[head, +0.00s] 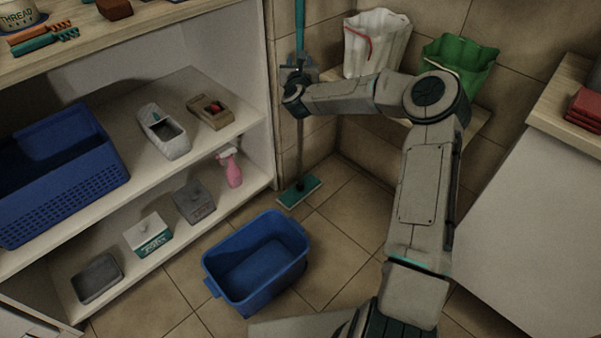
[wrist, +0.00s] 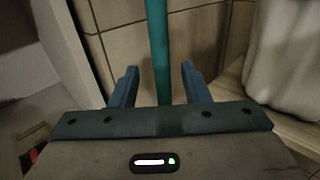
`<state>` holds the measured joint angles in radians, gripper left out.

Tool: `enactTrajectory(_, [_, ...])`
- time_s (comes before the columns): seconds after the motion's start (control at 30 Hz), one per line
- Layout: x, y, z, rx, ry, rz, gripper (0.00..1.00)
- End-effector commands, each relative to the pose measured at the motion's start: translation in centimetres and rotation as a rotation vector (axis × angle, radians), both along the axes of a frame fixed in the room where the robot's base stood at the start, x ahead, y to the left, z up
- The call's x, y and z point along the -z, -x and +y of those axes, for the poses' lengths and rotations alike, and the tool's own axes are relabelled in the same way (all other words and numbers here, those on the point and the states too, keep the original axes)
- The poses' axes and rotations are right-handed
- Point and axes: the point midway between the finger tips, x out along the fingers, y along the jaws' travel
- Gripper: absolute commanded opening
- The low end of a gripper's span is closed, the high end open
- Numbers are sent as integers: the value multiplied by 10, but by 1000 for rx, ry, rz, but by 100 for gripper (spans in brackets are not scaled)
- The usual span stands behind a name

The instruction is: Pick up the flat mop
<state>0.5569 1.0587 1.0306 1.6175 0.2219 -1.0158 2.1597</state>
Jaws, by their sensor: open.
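The flat mop (head: 300,192) stands upright in the corner beyond the shelf, its teal flat head on the tiled floor. Its handle is teal at the top and grey lower down. My gripper (head: 298,68) is at the handle's upper part in the head view, where the wrist hides some of it. In the wrist view the teal handle (wrist: 159,45) runs upright between the two open fingers of my gripper (wrist: 160,80), with a gap on each side. I cannot tell how deep between the fingers it lies.
A shelf unit (head: 262,90) stands left of the mop. A blue basin (head: 262,262) sits on the floor in front. A white bag (head: 375,45) and a green bag (head: 460,60) stand on a ledge to the right. A white cabinet (head: 530,230) is at the right.

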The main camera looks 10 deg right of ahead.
Motion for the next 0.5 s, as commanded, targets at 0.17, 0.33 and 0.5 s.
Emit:
enactTrajectory(0.17, [1,-11,-2,0,0,1,42])
enactTrajectory(0.33, [1,-21,-3,0,0,0,42])
enactTrajectory(0.5, [-1,-42,-8,1,0,-1,42])
